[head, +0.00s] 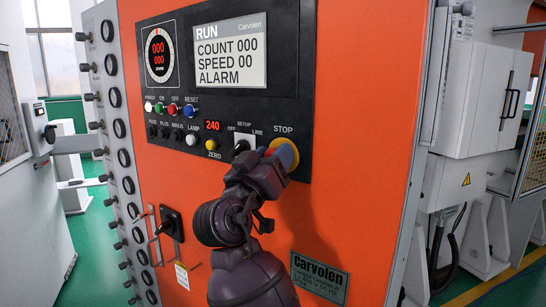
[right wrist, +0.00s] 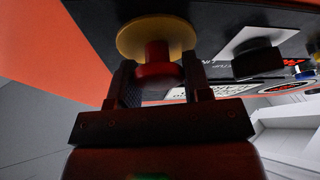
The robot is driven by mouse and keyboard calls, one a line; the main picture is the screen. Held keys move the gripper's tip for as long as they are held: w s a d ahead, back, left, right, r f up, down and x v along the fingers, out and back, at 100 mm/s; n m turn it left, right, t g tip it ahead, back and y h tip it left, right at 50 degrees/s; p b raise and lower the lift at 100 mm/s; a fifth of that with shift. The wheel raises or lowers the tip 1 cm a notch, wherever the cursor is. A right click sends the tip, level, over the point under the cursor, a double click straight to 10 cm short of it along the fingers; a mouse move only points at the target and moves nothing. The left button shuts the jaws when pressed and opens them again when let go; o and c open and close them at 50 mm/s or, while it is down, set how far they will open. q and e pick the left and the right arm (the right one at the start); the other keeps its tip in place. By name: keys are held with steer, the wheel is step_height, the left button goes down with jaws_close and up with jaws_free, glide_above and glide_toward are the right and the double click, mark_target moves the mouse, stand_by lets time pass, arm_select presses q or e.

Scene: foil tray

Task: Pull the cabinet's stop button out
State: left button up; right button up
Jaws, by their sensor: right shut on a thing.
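The stop button sits under the STOP label on the cabinet's black panel (head: 308,120). Its yellow round base (head: 287,148) shows past my gripper in the head view. In the right wrist view the red stop button (right wrist: 160,72) stands out from the yellow base (right wrist: 156,36). My right gripper (head: 275,160) reaches up to it from below, and its fingers (right wrist: 158,80) are shut on the red button, one on each side. In the head view the gripper hides most of the button. My left gripper is not in view.
A black selector switch (head: 240,147) on a white plate is just left of my right gripper; it also shows in the right wrist view (right wrist: 257,60). Small coloured buttons and a display (head: 231,56) are further left and above.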

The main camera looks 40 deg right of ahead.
steer(key=c, duration=0.5)
steer(key=shift+s+a+f+b, duration=0.1)
steer(key=shift+a+f+b, duration=0.05)
steer(key=shift+a+b, duration=0.2)
steer(key=shift+s+a, duration=0.15)
steer(key=shift+a, duration=0.15)
steer(key=o, duration=1.3)
steer(key=shift+a, duration=0.1)
